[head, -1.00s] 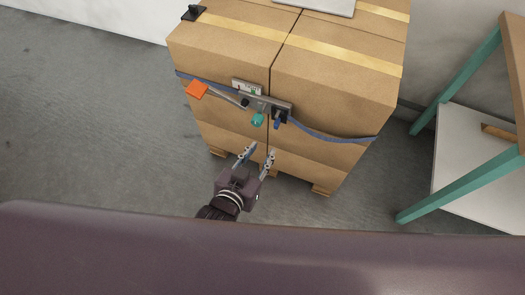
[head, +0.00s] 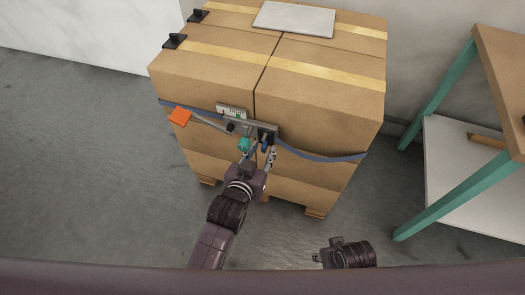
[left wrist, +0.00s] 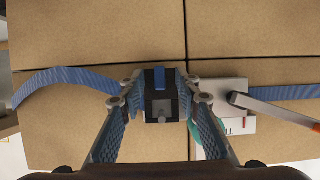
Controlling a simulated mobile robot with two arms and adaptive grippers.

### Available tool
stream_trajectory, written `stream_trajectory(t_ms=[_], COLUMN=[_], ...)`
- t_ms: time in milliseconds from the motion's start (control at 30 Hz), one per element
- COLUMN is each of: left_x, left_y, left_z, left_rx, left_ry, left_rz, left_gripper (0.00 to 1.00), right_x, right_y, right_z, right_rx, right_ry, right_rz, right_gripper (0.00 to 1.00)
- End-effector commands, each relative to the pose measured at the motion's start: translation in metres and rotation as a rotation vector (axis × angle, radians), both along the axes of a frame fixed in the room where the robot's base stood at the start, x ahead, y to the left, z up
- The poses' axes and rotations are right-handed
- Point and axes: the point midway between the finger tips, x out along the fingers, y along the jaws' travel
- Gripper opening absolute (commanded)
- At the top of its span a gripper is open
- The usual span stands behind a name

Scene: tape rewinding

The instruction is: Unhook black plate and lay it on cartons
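The black plate (head: 266,131) sits on the front of the stacked cartons (head: 320,110), at the right end of a grey metal bar on the blue strap. In the left wrist view the black plate (left wrist: 161,104) is a dark block with a blue piece at its top. My left gripper (head: 262,153) reaches up to it from below. Its fingers stand apart on both sides of the plate in the left wrist view (left wrist: 161,92); firm contact does not show. Part of my right arm's end (head: 340,253) shows at the bottom; its fingers are unclear.
On the carton top lie a pale panel (head: 294,18) and two black clips (head: 175,41). A teal-legged table (head: 455,185) stands right.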

Motion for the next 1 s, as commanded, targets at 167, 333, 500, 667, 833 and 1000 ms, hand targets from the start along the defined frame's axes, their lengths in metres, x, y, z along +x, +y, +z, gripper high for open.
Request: stream_trajectory(t_ms=[167,333,500,667,833,1000], left_x=[0.0038,0.0037,0.0035,0.0035,0.0036,0.0036], left_y=[-0.0011,-0.0011,-0.0010,-0.0010,-0.0011,-0.0011], left_z=[-0.0016,-0.0014,-0.0013,-0.0013,-0.0009,0.0000], left_rx=[0.000,0.000,0.000,0.000,0.000,0.000], left_ry=[0.000,0.000,0.000,0.000,-0.001,-0.001], left_rz=[0.000,0.000,0.000,0.000,0.000,0.000], left_gripper=[0.30,0.30,0.14,0.00,0.00,0.00], right_x=[0.0012,0.0012,0.0011,0.0012,0.0011,0.0012], right_y=[-0.0001,0.0000,0.0002,0.0004,0.0004,0.0005], right_z=[0.0037,0.0038,0.0038,0.0038,0.0038,0.0039], right_rx=[0.000,0.000,0.001,0.001,0.001,0.001], right_ry=[-0.003,-0.003,-0.003,-0.003,-0.003,-0.005], right_rz=[0.000,0.000,0.000,0.000,0.000,0.000], right_gripper=[0.39,0.39,0.39,0.39,0.39,0.39])
